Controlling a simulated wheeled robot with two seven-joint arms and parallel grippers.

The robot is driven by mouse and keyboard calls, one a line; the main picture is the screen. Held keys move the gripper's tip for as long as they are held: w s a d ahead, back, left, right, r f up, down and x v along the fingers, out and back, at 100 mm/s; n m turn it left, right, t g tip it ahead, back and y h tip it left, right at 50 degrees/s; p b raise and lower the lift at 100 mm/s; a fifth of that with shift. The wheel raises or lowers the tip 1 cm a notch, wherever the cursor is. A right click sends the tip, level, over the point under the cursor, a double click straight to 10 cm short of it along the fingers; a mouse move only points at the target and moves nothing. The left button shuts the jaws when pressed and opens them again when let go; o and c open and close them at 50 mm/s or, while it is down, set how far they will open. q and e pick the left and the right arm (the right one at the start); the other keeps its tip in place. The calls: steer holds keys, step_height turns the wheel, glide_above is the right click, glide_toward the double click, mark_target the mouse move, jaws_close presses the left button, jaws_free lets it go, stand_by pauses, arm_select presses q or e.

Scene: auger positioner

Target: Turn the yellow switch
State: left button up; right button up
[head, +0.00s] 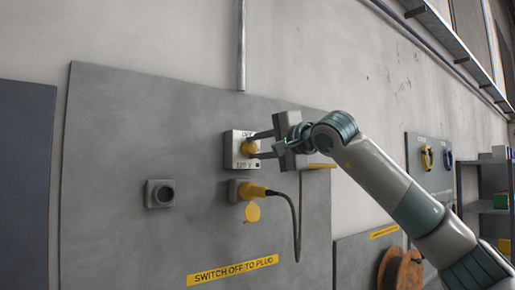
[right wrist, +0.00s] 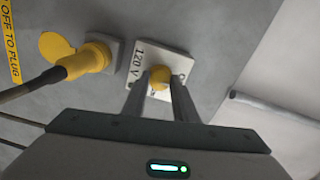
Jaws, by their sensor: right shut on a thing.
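The yellow switch (head: 251,147) is a small knob on a pale square plate (head: 238,162) marked "OFF" and "120 V", fixed to a grey wall panel. My right gripper (head: 255,145) comes in from the right with its two fingers above and below the knob. In the right wrist view, the yellow switch (right wrist: 160,76) sits between the fingertips of my right gripper (right wrist: 160,88), which is shut on it. The fingers hide part of the knob, so its exact angle is hard to tell. My left gripper is not in view.
Below the switch, a yellow plug (head: 252,190) with a dark cable (head: 297,225) sits in a socket with a hanging yellow cap (head: 252,212). An empty grey socket (head: 160,193) is at left. A "SWITCH OFF TO PLUG" label (head: 233,270) is lower down.

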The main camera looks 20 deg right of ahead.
steer(key=shift+f, duration=0.1)
steer(key=o, duration=1.1)
steer(key=shift+c, duration=0.2)
steer(key=shift+s+d+b, duration=0.25)
steer(key=shift+s+b, duration=0.25)
steer(key=shift+s, duration=0.2)
arm_select(q)
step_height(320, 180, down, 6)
steer(key=b, duration=0.5)
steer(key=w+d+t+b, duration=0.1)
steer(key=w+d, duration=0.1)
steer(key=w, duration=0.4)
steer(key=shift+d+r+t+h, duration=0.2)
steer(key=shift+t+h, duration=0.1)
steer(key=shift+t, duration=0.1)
arm_select(e)
steer(key=v, duration=1.6)
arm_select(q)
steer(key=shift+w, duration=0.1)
